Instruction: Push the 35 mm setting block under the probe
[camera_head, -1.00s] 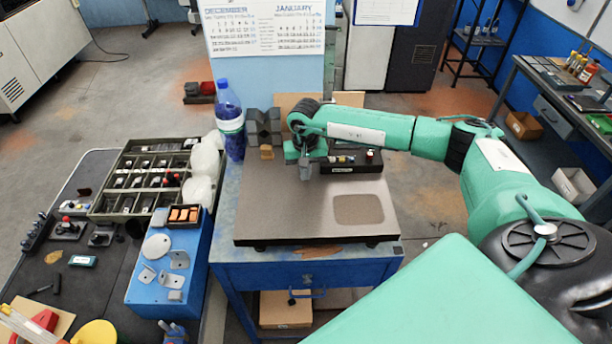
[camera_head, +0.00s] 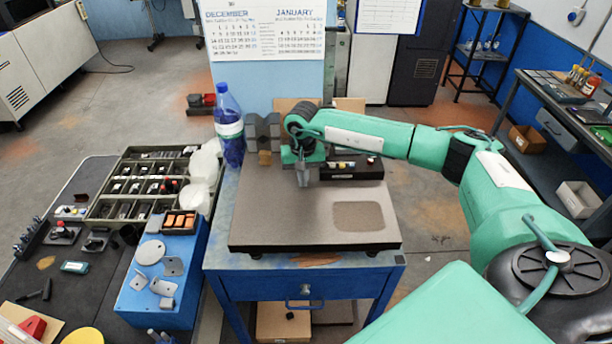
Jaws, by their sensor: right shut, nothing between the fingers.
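My right gripper (camera_head: 302,180) is shut and points down over the back part of the grey-brown surface plate (camera_head: 280,225). Nothing shows between its fingers. A dark box with knobs (camera_head: 358,171) stands just right of it at the plate's back edge. A small tan block (camera_head: 264,158) stands to its left, in front of dark grey blocks (camera_head: 262,132). I cannot tell which piece is the 35 mm setting block, and I cannot make out the probe; my gripper and arm hide part of the plate's back. My left gripper is not in view.
The plate's front and middle are bare, with a darker patch (camera_head: 358,216) at right. A blue bottle (camera_head: 228,130) stands at the bench's back left. A blue box (camera_head: 155,280) with metal plates and a divided parts tray (camera_head: 140,205) are to the left.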

